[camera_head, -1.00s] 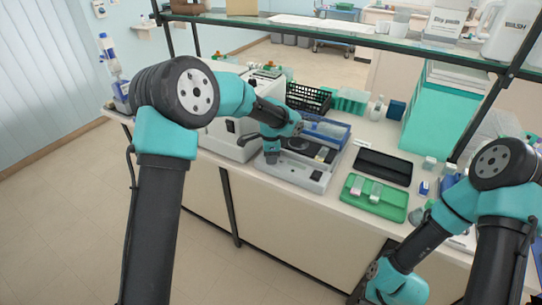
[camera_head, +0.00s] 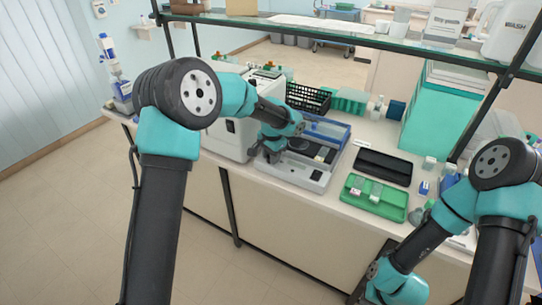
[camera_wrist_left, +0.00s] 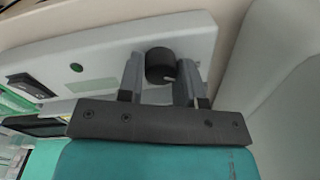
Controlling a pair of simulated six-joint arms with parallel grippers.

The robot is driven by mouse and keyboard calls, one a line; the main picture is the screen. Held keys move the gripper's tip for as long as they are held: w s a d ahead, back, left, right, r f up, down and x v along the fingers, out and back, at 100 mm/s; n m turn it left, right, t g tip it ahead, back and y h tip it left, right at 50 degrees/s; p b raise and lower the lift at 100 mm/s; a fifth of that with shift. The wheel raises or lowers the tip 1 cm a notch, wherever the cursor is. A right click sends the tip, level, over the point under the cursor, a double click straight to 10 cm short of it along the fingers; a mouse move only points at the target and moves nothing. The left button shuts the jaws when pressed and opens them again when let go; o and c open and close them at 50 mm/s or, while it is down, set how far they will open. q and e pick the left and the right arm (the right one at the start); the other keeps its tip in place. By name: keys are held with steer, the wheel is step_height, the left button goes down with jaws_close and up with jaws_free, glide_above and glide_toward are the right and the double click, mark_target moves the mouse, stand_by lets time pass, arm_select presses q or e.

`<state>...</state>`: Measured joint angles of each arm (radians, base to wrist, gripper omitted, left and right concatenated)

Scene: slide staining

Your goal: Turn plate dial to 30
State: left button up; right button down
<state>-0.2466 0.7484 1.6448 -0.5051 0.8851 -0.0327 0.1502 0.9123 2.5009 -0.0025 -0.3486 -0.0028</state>
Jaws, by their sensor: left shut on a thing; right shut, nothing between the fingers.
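The plate dial (camera_wrist_left: 159,65) is a round black knob with a white mark on its rim, on the light grey front panel (camera_wrist_left: 100,50) of the plate device. Its scale and reading cannot be made out. My left gripper (camera_wrist_left: 158,86) is shut on the dial, with one grey finger on each side of it. In the head view the grey plate device (camera_head: 318,176) stands at the bench front, and my left wrist hides the dial. My right arm hangs low at the right, and its gripper is out of the picture.
A white machine (camera_head: 232,137) stands left of the plate device. A green slide tray (camera_head: 395,210) and a black tray (camera_head: 385,166) lie to its right. A black basket (camera_head: 310,97) stands behind it. A glass shelf (camera_head: 350,35) crosses above the bench.

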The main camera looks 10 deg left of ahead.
arm_select(q)
steer(key=shift+n, duration=0.6)
steer(key=o, duration=0.9)
steer(key=shift+o, duration=0.2)
step_height(320, 180, up, 18)
steer(key=shift+s+d+f, duration=0.2)
steer(key=shift+d+f, duration=0.05)
steer(key=shift+d, duration=0.1)
